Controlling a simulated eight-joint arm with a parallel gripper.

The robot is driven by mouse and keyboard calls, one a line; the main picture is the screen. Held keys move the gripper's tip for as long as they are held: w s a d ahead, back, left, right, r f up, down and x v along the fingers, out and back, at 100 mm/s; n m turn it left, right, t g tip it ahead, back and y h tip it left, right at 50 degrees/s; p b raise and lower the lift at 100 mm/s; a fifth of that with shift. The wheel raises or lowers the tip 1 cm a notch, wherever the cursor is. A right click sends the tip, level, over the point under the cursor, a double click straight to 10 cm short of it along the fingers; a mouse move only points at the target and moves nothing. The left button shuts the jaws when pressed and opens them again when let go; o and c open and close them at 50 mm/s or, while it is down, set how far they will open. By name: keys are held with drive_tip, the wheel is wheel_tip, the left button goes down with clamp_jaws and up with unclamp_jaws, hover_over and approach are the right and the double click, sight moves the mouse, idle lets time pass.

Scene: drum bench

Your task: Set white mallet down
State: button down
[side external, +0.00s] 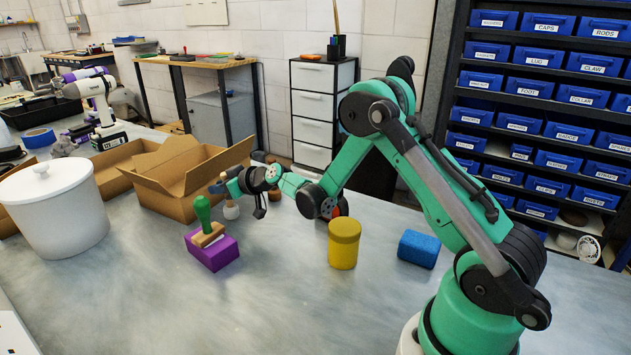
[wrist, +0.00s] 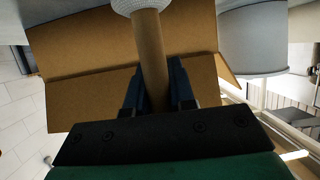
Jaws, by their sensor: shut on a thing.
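The white mallet has a wooden handle and a white head (side external: 231,212). In the side view it hangs with the head downward, in front of the open cardboard box (side external: 190,190) and behind the purple block (side external: 212,252). My gripper (side external: 226,187) is shut on the handle. In the wrist view the dark fingers of my gripper (wrist: 153,80) stand on both sides of the wooden handle (wrist: 150,50), and part of the white head (wrist: 136,5) shows at the top edge. I cannot tell whether the head touches the table.
A green-handled tool (side external: 203,210) with a wooden piece (side external: 208,235) stands on the purple block. A white lidded pot (side external: 55,215) stands at the left. The front table (side external: 290,310) is clear.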

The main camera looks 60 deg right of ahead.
drive_tip(key=r, duration=0.6)
drive_tip(key=shift+s, duration=0.4)
drive_tip(key=s, duration=1.8)
drive_tip(key=w+a+r+m+h, duration=0.1)
drive_tip(key=a+r, duration=0.5)
drive_tip(key=a, duration=0.3)
drive_tip(key=shift+w+a, duration=0.15)
drive_tip(key=shift+w, duration=0.25)
drive_tip(key=s+d+m+g+h, duration=0.2)
drive_tip(key=d+m+g+h, duration=0.3)
drive_tip(key=d+m+h, duration=0.85)
drive_tip(key=s+d+r+m+g+y, duration=0.2)
drive_tip(key=s+d+r+m+g, duration=0.2)
drive_tip(key=s+d+m+g, duration=0.35)
drive_tip(key=s+d+r+m+g+y, duration=0.1)
drive_tip(key=s+d+r+m+g, duration=0.4)
drive_tip(key=d+g, duration=0.4)
drive_tip(key=shift+g, duration=0.35)
drive_tip(key=f, duration=0.6)
drive_tip(key=a+f, duration=0.1)
drive_tip(key=f, duration=1.2)
drive_tip(key=shift+a+f, duration=0.15)
drive_tip(key=shift+f, duration=0.1)
